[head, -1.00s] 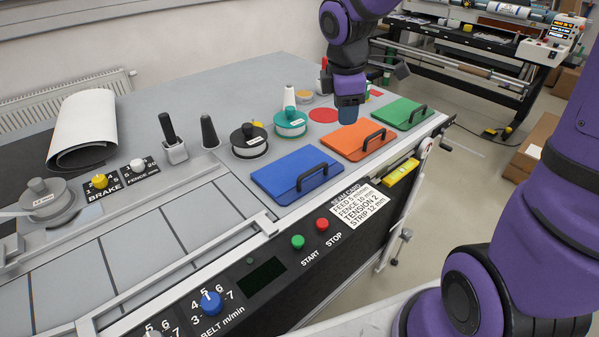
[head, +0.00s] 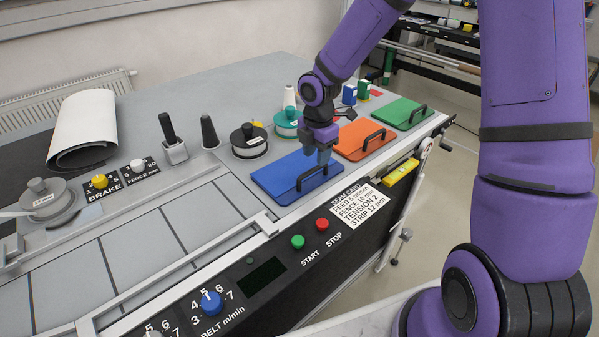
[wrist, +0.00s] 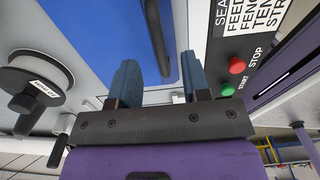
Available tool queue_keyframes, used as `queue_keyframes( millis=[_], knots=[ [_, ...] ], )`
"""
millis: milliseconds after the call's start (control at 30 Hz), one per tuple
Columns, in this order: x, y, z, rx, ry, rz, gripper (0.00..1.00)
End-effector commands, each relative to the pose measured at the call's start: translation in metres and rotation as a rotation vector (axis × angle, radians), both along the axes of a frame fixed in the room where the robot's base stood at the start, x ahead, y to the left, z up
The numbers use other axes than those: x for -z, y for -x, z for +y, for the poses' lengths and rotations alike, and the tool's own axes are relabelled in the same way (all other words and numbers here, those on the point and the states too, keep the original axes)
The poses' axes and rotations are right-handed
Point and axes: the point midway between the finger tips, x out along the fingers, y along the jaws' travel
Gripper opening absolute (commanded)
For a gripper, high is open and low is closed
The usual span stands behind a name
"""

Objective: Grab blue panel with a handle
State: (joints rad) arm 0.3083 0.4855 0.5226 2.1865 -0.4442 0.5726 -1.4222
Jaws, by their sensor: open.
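The blue panel (head: 282,177) lies flat on the table near its front edge, with a black bar handle (head: 312,176) along its right side. In the wrist view the panel (wrist: 95,30) fills the upper middle, and its dark handle (wrist: 157,35) runs down between the two finger lines. My gripper (head: 323,155) is over the handle's far end in the head view and partly hides that end. In the wrist view my gripper (wrist: 160,75) is open, with its blue-grey fingers on either side of the handle's line. I cannot tell whether they touch it.
An orange panel (head: 352,138) and a green panel (head: 400,112) with like handles lie to the right. A black-topped spool (head: 248,141) and a teal spool (head: 287,123) stand behind. Start (head: 298,241) and stop (head: 322,224) buttons sit on the front edge.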

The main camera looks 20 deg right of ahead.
Motion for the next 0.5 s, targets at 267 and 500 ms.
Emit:
queue_keyframes(
  millis=[267,500],
  knots=[
    [0.022,0.002,0.005,-0.002,-0.001,0.001,0.43],
    [0.052,0.002,0.009,0.0,-0.001,0.0,0.43]
  ],
)
